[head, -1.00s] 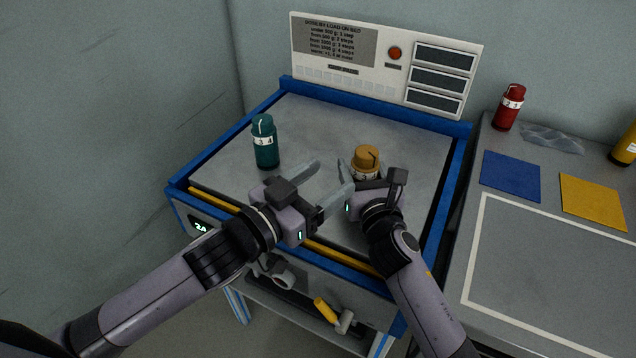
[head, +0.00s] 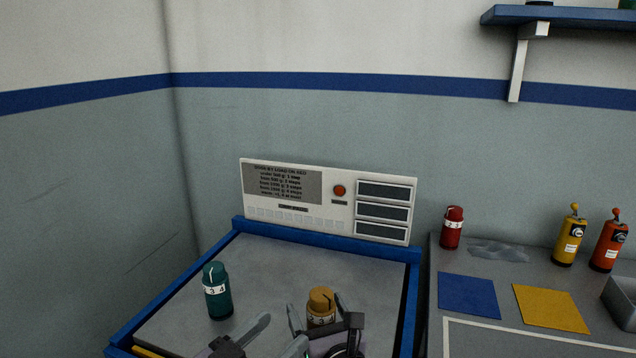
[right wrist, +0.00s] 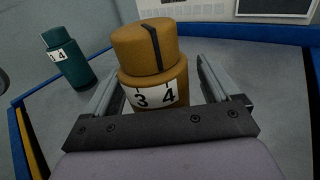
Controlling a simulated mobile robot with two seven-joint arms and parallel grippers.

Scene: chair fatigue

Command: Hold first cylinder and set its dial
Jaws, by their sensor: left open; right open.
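An orange-brown cylinder with a dial cap (head: 321,303) stands upright on the grey bed (head: 270,265). In the right wrist view the cylinder (right wrist: 152,70) shows a white band reading 3 and 4 and a dark line on its cap. My right gripper (head: 316,318) is open, its fingers on either side of the cylinder; contact cannot be told. A teal cylinder (head: 217,291) with a similar numbered band stands upright to the left, and in the right wrist view (right wrist: 67,60). My left gripper (head: 280,338) is open and empty between the two cylinders, partly cut off by the lower edge.
A white panel (head: 335,228) with a notice, red button and dark displays stands behind the blue-rimmed bed. The right-hand counter holds a red cylinder (head: 452,228), yellow bottle (head: 569,240), orange bottle (head: 609,246), blue mat (head: 469,295) and yellow mat (head: 550,308). The rear bed is clear.

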